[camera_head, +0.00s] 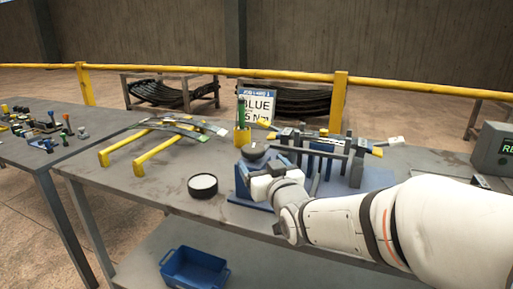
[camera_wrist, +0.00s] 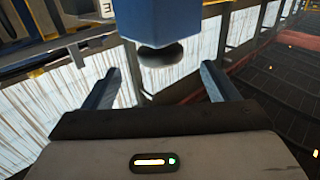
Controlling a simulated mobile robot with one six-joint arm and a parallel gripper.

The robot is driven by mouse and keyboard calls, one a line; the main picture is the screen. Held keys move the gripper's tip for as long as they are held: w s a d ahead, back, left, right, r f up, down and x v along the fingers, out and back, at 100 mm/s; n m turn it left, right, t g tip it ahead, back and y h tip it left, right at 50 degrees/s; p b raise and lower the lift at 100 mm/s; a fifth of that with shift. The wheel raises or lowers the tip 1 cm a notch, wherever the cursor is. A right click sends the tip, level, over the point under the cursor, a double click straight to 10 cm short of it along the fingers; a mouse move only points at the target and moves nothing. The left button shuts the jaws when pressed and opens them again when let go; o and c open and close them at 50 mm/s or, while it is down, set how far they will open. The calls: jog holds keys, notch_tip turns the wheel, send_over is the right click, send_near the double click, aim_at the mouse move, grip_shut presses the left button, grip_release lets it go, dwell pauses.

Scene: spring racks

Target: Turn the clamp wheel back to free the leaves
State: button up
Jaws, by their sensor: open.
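The blue clamp stand (camera_head: 243,181) is on the front of the grey workbench. A dark round piece (camera_head: 254,151), apparently the clamp wheel, sits at its left end, just above my gripper (camera_head: 263,184). In the wrist view a dark round knob (camera_wrist: 160,54) shows against a blue block (camera_wrist: 158,18). It appears between and beyond the fingertips of my gripper (camera_wrist: 161,68), which are wide apart and empty. I cannot tell its exact distance. Grey bars and upright plates (camera_head: 320,155) stand in the clamp; my arm hides part of its front.
A round white-topped tub (camera_head: 202,185) is left of the clamp. Curved leaves (camera_head: 188,128) lie across yellow rests (camera_head: 155,153). A blue bin (camera_head: 195,269) is below. A grey display box (camera_head: 493,150) is at right.

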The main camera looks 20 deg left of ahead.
aim_at(257, 157)
jog(key=x, duration=0.7)
jog(key=shift+w+a, duration=0.1)
jog(key=shift+w, duration=0.15)
jog(key=c, duration=1)
jog(key=shift+o, duration=0.2)
